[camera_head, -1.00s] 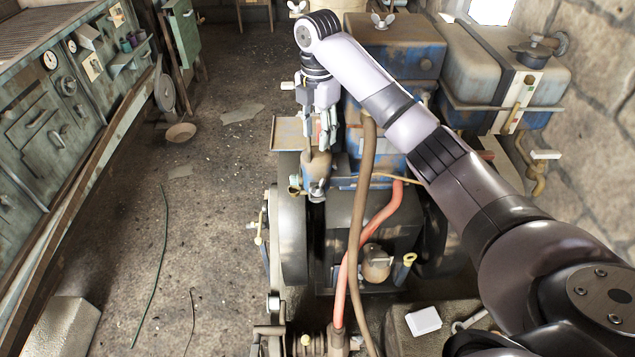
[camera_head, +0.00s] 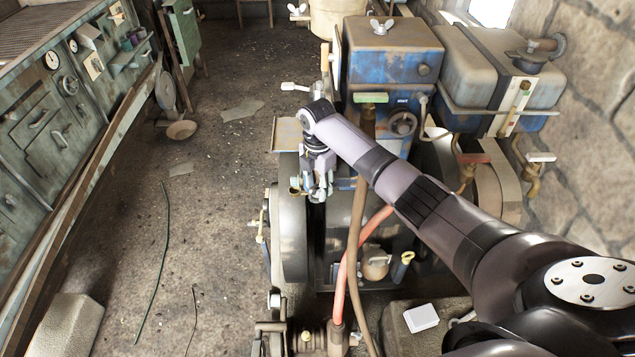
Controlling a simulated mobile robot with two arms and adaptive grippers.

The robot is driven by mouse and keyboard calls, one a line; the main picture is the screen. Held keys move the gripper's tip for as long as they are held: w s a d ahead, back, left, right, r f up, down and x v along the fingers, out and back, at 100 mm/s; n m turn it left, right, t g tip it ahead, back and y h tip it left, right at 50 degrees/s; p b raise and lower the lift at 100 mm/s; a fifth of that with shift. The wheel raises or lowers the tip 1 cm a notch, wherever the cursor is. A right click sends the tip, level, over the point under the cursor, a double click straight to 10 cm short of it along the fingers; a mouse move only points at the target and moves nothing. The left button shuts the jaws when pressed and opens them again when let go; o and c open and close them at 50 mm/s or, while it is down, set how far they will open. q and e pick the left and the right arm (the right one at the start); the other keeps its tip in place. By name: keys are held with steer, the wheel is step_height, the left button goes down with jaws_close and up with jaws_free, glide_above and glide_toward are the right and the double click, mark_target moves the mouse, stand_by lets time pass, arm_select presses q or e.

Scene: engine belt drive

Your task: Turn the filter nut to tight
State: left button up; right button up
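My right gripper (camera_head: 318,192) points down over the left side of the engine, beside the dark drum. It covers the place where a small rounded fitting with a wing-shaped metal nut showed before, so the filter nut is hidden or too small to make out. A brass bit (camera_head: 295,186) of that fitting shows just left of the fingers. I cannot tell whether the fingers touch the nut or how far they are closed. My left gripper is not in view.
A blue tank (camera_head: 390,62) with a wing nut on top (camera_head: 382,26) stands behind my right arm. A red hose (camera_head: 352,255) and a brown hose (camera_head: 357,225) run down the engine front. The floor at left is mostly clear.

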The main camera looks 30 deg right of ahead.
steer(key=shift+f, duration=0.15)
steer(key=shift+c, duration=0.3)
jaws_close()
